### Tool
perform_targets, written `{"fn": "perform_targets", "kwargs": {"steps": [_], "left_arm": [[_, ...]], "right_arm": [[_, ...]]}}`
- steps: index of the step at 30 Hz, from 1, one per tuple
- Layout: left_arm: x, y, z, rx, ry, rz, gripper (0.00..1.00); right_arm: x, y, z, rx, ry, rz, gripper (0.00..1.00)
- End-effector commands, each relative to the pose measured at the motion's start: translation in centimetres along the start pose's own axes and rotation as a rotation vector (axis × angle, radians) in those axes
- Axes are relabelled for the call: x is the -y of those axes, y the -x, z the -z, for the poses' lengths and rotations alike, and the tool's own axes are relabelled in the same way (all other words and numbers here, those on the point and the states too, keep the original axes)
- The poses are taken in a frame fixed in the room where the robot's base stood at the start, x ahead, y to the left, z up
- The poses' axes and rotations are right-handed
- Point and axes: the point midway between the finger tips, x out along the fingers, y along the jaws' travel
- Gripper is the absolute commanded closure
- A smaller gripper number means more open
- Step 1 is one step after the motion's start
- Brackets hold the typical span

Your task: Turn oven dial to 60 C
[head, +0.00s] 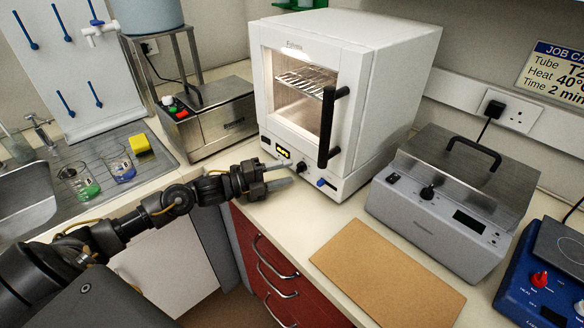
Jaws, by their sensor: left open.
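The white oven (393,92) stands at the back of the bench with its glass door facing me and a black vertical handle (329,128). Its lower front panel has a small lit yellow display (283,152), a black dial (302,167) and a blue switch (322,183). The dial's setting is too small to read. My left gripper (278,176) is open and empty, with its fingers pointing right toward the dial, just left of it and apart from it as far as I can tell. My right gripper is not in view.
A grey lidded bath (440,225) stands right of the oven, and a metal box unit (213,122) stands left of it. A brown board (386,272) lies on the front counter. Two beakers and a yellow sponge (140,144) sit by the sink. A blue device (545,275) is at far right.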

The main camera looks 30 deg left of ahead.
Motion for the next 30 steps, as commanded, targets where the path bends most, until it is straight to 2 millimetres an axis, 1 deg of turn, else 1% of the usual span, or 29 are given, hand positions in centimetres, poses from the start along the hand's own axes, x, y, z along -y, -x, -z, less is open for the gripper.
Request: {"fn": "perform_targets", "kwargs": {"steps": [1,6,10,17,20,27,30], "left_arm": [[0.3,-0.8,0.0,0.000,0.001,0.003,0.52],[0.1,-2.4,0.0,0.000,0.001,0.000,0.52],[0.0,-2.8,0.0,0.001,0.000,-0.001,0.52],[0.0,-2.8,0.0,0.000,0.000,-0.001,0.52],[0.0,-2.8,0.0,0.000,0.000,-0.001,0.64],[-0.1,-2.8,0.0,0.000,0.000,-0.001,0.95],[-0.1,-2.8,0.0,0.000,-0.002,-0.002,0.97]], "right_arm": [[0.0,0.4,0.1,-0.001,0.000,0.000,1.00],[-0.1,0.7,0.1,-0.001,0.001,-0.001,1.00],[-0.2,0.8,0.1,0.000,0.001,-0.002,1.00],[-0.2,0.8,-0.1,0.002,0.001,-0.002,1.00],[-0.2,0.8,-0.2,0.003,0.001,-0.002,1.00],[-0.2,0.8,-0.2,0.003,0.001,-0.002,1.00],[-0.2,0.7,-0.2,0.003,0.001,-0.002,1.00]]}}
